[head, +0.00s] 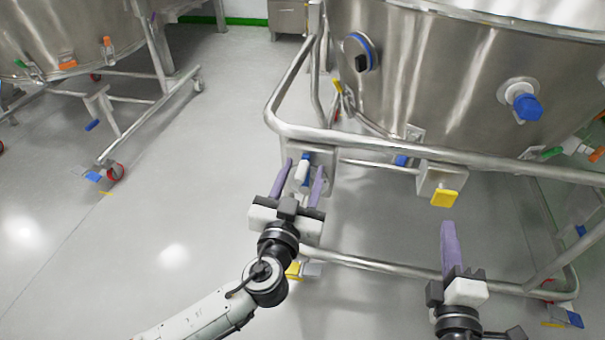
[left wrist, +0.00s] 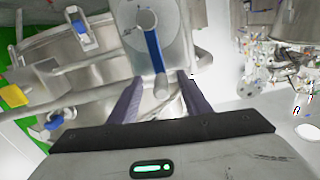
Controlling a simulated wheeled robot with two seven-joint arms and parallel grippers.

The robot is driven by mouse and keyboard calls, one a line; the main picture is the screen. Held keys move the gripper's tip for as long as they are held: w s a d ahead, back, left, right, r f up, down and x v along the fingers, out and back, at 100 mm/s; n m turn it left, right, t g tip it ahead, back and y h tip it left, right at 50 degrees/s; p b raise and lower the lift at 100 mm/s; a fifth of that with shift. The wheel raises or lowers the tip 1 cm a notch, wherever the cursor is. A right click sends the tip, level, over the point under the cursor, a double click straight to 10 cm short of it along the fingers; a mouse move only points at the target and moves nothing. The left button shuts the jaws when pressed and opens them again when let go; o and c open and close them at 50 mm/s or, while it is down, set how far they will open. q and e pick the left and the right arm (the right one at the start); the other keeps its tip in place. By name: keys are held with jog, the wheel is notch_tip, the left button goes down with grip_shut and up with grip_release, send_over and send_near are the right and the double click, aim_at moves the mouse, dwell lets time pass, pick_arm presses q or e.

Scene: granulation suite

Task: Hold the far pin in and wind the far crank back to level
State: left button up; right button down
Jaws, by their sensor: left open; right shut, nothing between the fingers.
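A crank with a blue arm (left wrist: 153,50) and a white knob (head: 301,172) sits on a grey box (head: 322,158) at the left corner of the vessel's frame. My left gripper (head: 303,168) is open, with its purple fingers on either side of the knob. In the left wrist view the knob (left wrist: 160,86) shows between the fingertips; I cannot tell whether they touch it. A yellow pin handle (head: 445,198) sticks out of a second grey box (head: 429,177) to the right. My right gripper (head: 448,224) is shut and empty, just below the yellow handle and apparently apart from it.
A tubular steel rail (head: 390,145) runs above both boxes, and a lower rail (head: 400,273) runs behind my grippers. The big steel vessel (head: 440,80) carries a blue-capped fitting (head: 526,106). Another wheeled vessel (head: 70,35) stands at the left. The floor between is clear.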

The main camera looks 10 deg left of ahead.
pick_arm(q)
jog(key=s, duration=1)
jog(key=shift+a, duration=0.1)
dwell(0.3)
